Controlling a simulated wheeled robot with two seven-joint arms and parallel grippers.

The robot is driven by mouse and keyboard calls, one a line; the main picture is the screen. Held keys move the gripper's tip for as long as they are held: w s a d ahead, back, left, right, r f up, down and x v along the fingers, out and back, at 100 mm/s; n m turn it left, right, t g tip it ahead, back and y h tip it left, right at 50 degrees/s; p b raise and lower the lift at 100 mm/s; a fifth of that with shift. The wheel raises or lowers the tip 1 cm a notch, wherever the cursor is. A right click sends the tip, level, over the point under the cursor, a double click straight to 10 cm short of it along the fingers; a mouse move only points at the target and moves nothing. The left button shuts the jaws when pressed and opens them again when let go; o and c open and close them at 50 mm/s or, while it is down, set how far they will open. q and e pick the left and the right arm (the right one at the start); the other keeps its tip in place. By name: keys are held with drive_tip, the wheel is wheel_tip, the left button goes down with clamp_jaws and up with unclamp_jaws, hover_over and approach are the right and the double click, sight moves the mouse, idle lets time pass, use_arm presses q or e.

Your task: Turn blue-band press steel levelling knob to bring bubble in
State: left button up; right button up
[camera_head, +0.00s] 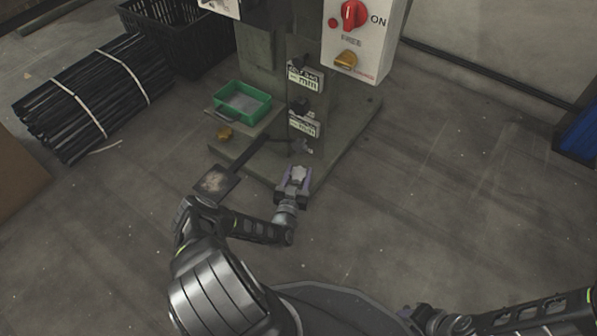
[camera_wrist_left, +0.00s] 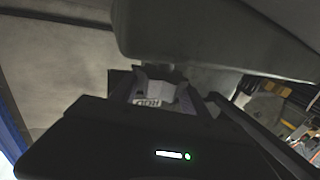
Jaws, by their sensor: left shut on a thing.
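The press (camera_head: 262,50) stands upright on a grey base plate (camera_head: 345,135) in the head view. My left gripper (camera_head: 296,173) is low at the base plate's front edge, shut on a small pale part between its fingers. That part is taken as the steel levelling knob; the fingers hide most of it. In the left wrist view the gripper's fingers (camera_wrist_left: 160,84) close just below a thick grey slab (camera_wrist_left: 220,40). No bubble and no blue band can be made out. My right gripper (camera_head: 415,316) is partly in view at the bottom edge, its jaws unclear.
A green tray (camera_head: 242,87) sits on the press's left side, near a dark pedal-like plate (camera_head: 214,182). A control box (camera_head: 385,40) with a red knob (camera_head: 354,14) is at the upper right. Bundled black rods (camera_head: 75,115) and a black crate (camera_head: 200,45) lie left.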

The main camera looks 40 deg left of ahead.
use_arm(q)
drive_tip(key=n+g+y, duration=0.1)
drive_tip(key=n+y, duration=0.1)
drive_tip(key=y, duration=0.1)
drive_tip(key=shift+r+g+p, duration=0.1)
drive_tip(key=shift+g+p, duration=0.2)
drive_tip(key=shift+p, duration=0.1)
drive_tip(key=shift+n+g+y+p, duration=0.55)
drive_tip(key=shift+n+g+y, duration=0.15)
drive_tip(key=shift+n+y, duration=0.25)
drive_tip(key=o, duration=1.4)
